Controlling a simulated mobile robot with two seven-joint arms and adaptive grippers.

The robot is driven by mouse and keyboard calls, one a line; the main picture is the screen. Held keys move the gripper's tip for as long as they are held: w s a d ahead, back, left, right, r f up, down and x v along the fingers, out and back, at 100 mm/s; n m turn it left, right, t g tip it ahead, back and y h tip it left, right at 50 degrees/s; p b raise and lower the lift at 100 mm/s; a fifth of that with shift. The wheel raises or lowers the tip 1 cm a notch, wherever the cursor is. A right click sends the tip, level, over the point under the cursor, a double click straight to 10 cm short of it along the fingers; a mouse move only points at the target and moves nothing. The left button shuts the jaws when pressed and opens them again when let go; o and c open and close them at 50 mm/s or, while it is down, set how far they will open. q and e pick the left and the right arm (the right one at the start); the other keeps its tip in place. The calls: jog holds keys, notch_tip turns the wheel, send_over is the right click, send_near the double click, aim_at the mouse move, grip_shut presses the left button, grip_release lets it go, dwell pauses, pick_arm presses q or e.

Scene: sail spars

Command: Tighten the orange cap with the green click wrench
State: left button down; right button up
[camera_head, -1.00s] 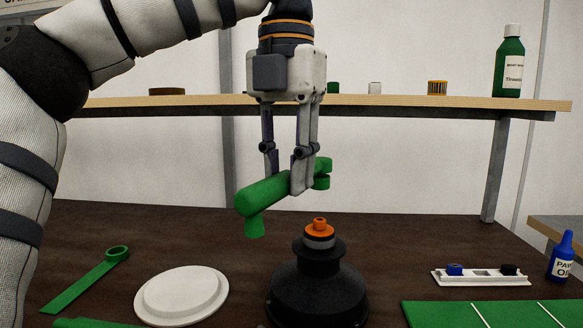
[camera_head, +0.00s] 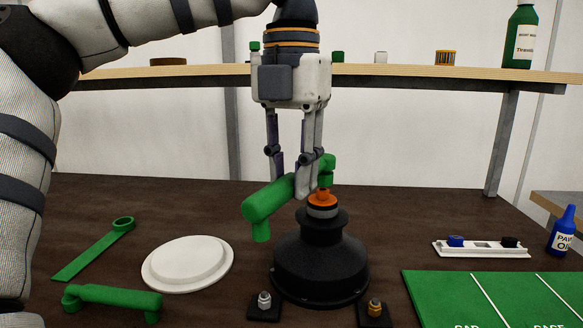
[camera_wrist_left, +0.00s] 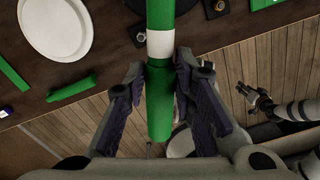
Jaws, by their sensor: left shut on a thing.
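My left gripper (camera_head: 306,190) is shut on the grip of a green wrench (camera_head: 268,205), which it holds roughly level. In the left wrist view, the wrench (camera_wrist_left: 160,105) runs between the fingers and has a white band. The wrench's far end is at the orange cap (camera_head: 323,195), which sits on top of a black stepped stand (camera_head: 320,260) with a grey collar. I cannot tell whether that end touches the cap. My right gripper (camera_wrist_left: 262,103) shows small at the right of the left wrist view, away from the table, its fingers apart.
A green ring-ended wrench (camera_head: 92,252), another green tool (camera_head: 113,298) and a white round plate (camera_head: 188,264) lie at left. Two bolts on black pads (camera_head: 264,304) stand in front. A green mat (camera_head: 500,298), white tray (camera_head: 482,249) and blue bottle (camera_head: 561,232) are at right.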

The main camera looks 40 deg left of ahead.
pick_arm(q)
jog(key=shift+f, duration=0.1)
jog(key=shift+f, duration=1.1)
jog(key=c, duration=1.9)
grip_release()
jog(key=shift+a, duration=0.15)
grip_shut()
